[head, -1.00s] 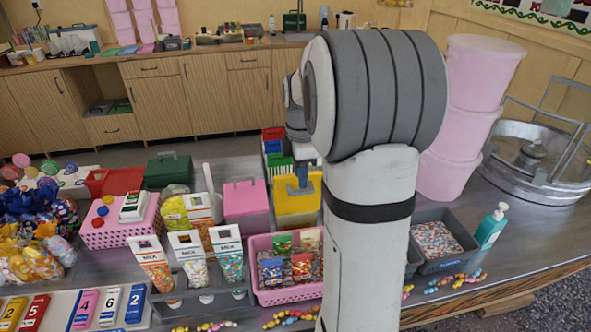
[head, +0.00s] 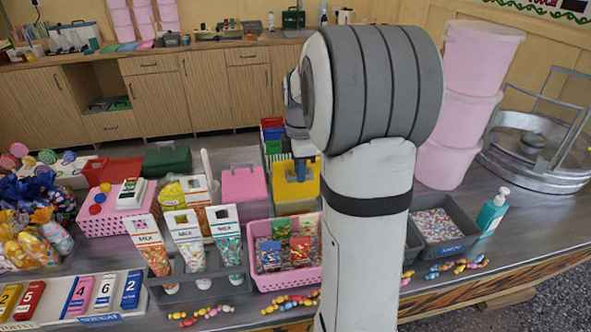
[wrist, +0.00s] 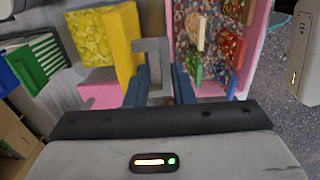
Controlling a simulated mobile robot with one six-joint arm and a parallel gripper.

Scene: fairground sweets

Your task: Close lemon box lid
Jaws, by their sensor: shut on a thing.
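The lemon box is the yellow box (head: 282,187) in the middle of the counter, partly hidden behind my arm. Its yellow lid (wrist: 122,42) stands raised at the box's edge in the wrist view. The lemon-patterned yellow contents (wrist: 90,38) show to the left of the lid. A grey handle (wrist: 151,58) sits on the lid's outer face. My gripper (wrist: 160,75) has its blue fingers on either side of this handle and is shut on it. In the head view my gripper (head: 299,172) is at the yellow lid, and its fingertips are hard to make out.
A pink basket of sweet packets (head: 262,262) stands in front of the lemon box. A green-striped box (wrist: 37,62) lies beyond. Pink tubs (head: 462,110) stand at the right.

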